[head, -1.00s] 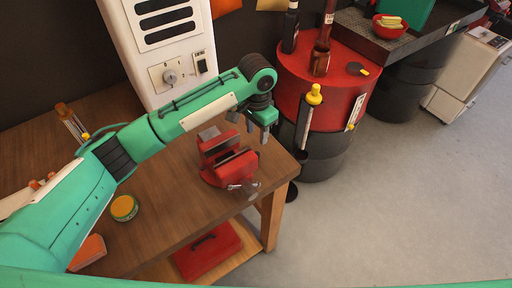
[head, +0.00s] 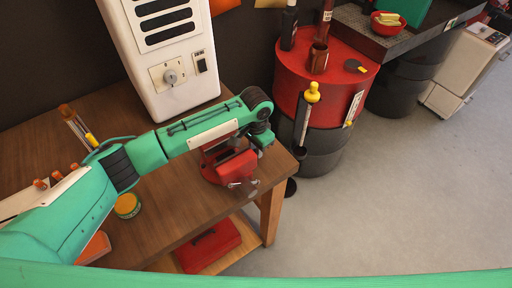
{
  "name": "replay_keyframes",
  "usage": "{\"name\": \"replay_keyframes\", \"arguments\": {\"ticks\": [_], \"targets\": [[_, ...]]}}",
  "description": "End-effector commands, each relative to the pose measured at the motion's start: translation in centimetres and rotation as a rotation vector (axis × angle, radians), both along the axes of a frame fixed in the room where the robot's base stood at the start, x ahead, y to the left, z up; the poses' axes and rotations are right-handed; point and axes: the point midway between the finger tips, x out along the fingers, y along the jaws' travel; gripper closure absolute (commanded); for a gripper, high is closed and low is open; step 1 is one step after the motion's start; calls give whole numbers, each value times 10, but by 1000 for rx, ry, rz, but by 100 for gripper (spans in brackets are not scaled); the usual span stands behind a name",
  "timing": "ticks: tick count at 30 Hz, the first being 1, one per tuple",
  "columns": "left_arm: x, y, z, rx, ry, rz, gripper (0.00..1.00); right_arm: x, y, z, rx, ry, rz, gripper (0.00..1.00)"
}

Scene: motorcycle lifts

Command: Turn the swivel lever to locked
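A red vise (head: 232,167) stands near the right corner of the wooden workbench. Grey metal parts (head: 243,187) show low at its front; I cannot tell which of them is the swivel lever or how it is set. My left arm reaches in from the left. Its gripper (head: 257,150) points down at the right side of the vise, and the wrist and forearm cover the vise's top and back. The fingertips are too small and dark to show whether they are apart or touch anything. My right gripper is not in view.
A white cabinet (head: 165,60) with a knob stands at the back of the workbench (head: 185,215). A red drum (head: 350,85) with bottles stands right of the bench. A red toolbox (head: 210,246) lies on the lower shelf. Floor at right is clear.

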Motion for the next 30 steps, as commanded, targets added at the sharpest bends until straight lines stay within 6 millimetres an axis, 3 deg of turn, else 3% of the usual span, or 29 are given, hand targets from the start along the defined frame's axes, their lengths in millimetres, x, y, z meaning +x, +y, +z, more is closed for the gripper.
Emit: {"name": "replay_keyframes", "arguments": {"ticks": [3, 8, 18, 29, 30], "targets": [[0, 0, 0, 1, -1, 0, 100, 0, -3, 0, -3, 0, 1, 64], [-1, 1, 2, 0, 0, -24, 100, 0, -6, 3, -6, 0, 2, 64], [-8, 6, 2, 0, 0, -241, 100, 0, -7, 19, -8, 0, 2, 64], [-8, 7, 1, 0, -1, -264, 100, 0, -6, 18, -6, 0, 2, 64], [-8, 7, 1, 0, -1, -263, 73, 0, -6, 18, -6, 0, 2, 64]]}}
